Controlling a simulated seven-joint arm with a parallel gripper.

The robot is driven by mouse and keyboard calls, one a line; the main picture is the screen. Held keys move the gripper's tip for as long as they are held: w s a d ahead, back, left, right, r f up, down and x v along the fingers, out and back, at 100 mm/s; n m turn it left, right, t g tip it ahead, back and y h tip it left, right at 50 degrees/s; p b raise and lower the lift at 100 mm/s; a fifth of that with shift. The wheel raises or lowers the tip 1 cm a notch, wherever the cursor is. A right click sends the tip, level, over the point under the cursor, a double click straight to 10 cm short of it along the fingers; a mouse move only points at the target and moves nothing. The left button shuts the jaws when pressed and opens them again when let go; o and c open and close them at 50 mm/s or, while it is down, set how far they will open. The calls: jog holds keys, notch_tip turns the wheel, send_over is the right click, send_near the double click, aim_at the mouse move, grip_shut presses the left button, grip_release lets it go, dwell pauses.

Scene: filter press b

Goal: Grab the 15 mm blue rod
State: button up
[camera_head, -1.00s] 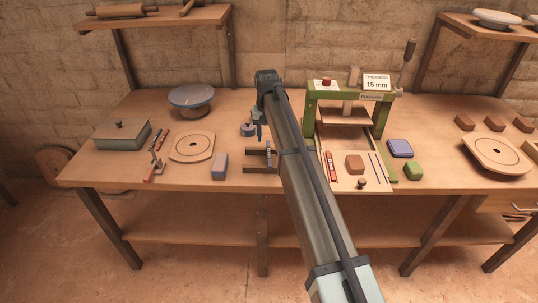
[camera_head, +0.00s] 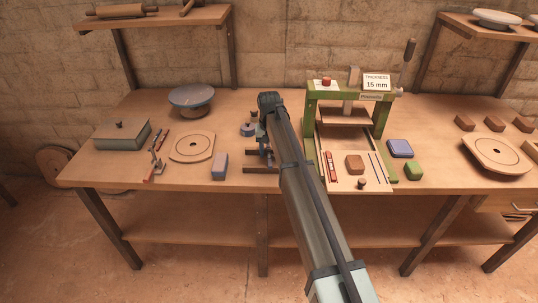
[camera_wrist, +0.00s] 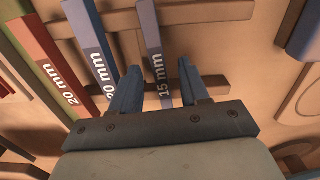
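The 15 mm blue rod (camera_wrist: 153,40) is a blue-grey bar labelled "15 mm" in the wrist view. It lies across a wooden rack (camera_wrist: 205,14). My gripper (camera_wrist: 159,67) is open, with one finger on each side of the rod's labelled end. Whether the fingers touch the rod cannot be told. To the left are a blue rod marked "20 mm" (camera_wrist: 92,45) and a red rod marked "20 mm" (camera_wrist: 50,62). In the head view my gripper (camera_head: 266,150) is low over the rack (camera_head: 260,170), and my arm hides much of that area.
A green press (camera_head: 312,112) with a "15 mm" sign (camera_head: 377,83) stands right of my arm. A tray board (camera_head: 345,182) lies in front of it. A blue-grey block (camera_head: 220,166) and a round board (camera_head: 192,146) lie left of the rack.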

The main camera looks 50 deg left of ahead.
grip_shut()
dwell(0.4)
